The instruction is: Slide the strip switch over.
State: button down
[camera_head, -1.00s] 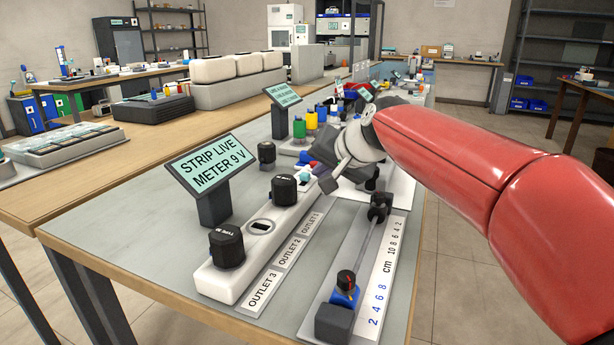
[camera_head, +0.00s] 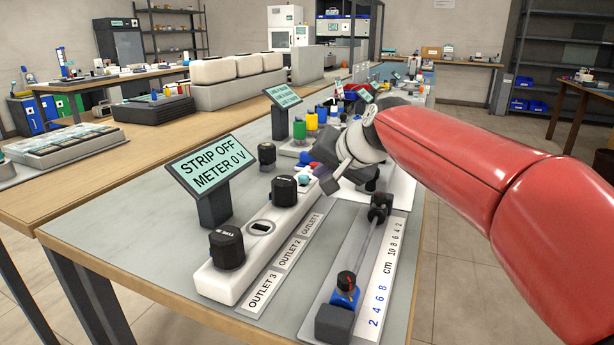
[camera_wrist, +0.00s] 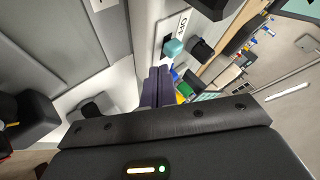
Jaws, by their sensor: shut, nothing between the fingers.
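The white power strip (camera_head: 232,277) lies lengthwise on the bench, with black plugs (camera_head: 226,248) and (camera_head: 284,190) in it. Its teal switch knob (camera_head: 304,181) is at the far end, near my gripper. In the wrist view the teal knob (camera_wrist: 173,48) sits beside a label reading OFF (camera_wrist: 183,24). My gripper (camera_head: 327,182) is shut and empty, its fingertips (camera_wrist: 160,72) just short of the knob in that view; I cannot tell whether they touch it. The display (camera_head: 211,167) behind the strip reads STRIP OFF, METER 0 V.
A ruler track (camera_head: 368,262) with a blue slider block (camera_head: 345,296) lies to the right of the strip.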

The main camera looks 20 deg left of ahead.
jog(key=shift+s+d+r+b, duration=0.1)
jog(key=shift+d+r+b, duration=0.15)
jog(key=shift+d, duration=0.65)
jog(key=shift+s+d+r+b, duration=0.1)
jog(key=shift+d+r, duration=0.3)
jog(key=shift+d, duration=0.55)
jog(key=shift+d+r+b, duration=0.2)
jog(key=shift+d+r, duration=0.1)
jog(key=shift+d, duration=0.6)
